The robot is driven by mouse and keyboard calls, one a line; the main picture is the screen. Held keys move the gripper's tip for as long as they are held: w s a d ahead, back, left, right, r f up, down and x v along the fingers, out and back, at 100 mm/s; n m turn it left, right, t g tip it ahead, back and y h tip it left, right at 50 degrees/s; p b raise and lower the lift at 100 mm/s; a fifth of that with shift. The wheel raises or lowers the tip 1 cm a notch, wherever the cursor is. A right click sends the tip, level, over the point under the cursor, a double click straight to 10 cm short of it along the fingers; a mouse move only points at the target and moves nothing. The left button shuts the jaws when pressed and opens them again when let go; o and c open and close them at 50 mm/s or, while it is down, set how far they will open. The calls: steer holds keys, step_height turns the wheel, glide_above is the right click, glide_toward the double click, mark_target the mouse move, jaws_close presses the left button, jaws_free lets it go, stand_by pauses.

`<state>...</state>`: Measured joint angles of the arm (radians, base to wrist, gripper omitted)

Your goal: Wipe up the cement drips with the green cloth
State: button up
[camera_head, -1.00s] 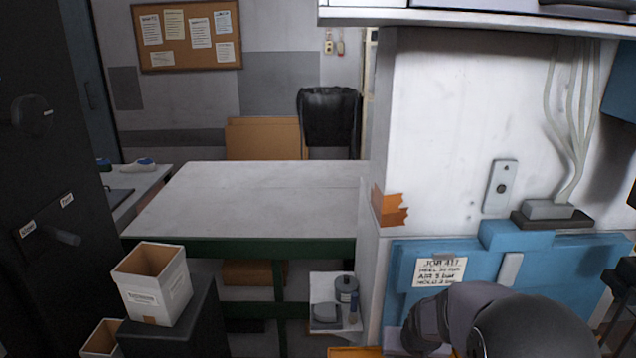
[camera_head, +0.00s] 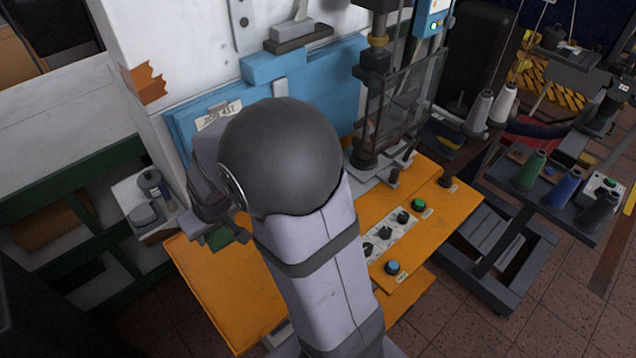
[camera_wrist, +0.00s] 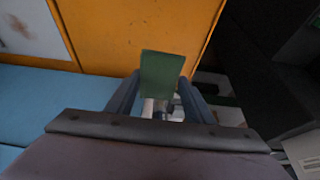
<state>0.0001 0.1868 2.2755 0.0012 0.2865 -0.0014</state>
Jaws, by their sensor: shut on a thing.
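My gripper (camera_head: 236,230) is shut on the green cloth (camera_head: 219,238), above the left part of the orange bench (camera_head: 215,290). In the wrist view, the cloth (camera_wrist: 162,72) stands out as a small green piece between my two gripper fingers (camera_wrist: 160,98), over the orange surface. Beneath it, small pale and grey things show between the fingers; I cannot tell what they are. I can make out no cement drips for certain. My arm hides much of the bench in the head view.
A press with a clear guard (camera_head: 410,100) stands at the back of the bench. Buttons and knobs (camera_head: 390,235) line the bench's right half. A blue panel (camera_head: 335,85) is behind my arm. A small shelf with tins (camera_head: 145,205) is at the left. Thread spools (camera_head: 530,170) stand at the right.

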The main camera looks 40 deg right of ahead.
steer(key=shift+d, duration=0.1)
stand_by(0.3)
